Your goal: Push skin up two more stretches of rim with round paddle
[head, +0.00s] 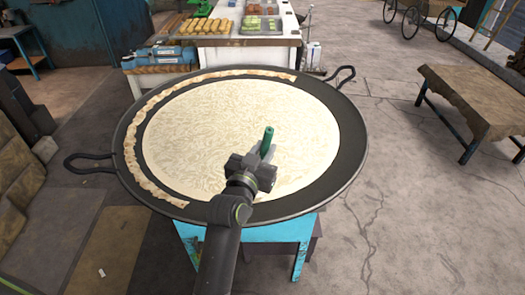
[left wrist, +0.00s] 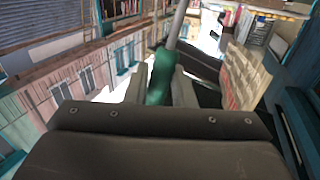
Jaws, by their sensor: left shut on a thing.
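A wide dark pan (head: 345,150) holds a round pool of pale, streaky milk (head: 215,125). A wrinkled cream strip of skin (head: 131,140) lies along the pan's rim from the back, round the left side, to the front left. The right and front-right rim is bare and dark. My left gripper (head: 262,158) is over the front right of the milk, shut on the green handle of the paddle (head: 268,138). In the left wrist view the green handle (left wrist: 159,78) sits between the fingers, with a grey shaft beyond. The paddle's round head is not visible. My right gripper is not in view.
The pan has loop handles at left (head: 80,163) and back right (head: 346,75) and rests on a blue stand (head: 262,229). Behind it, a counter (head: 225,40) carries trays of sweets. A cloth-covered bench (head: 470,95) stands at right, with open floor between.

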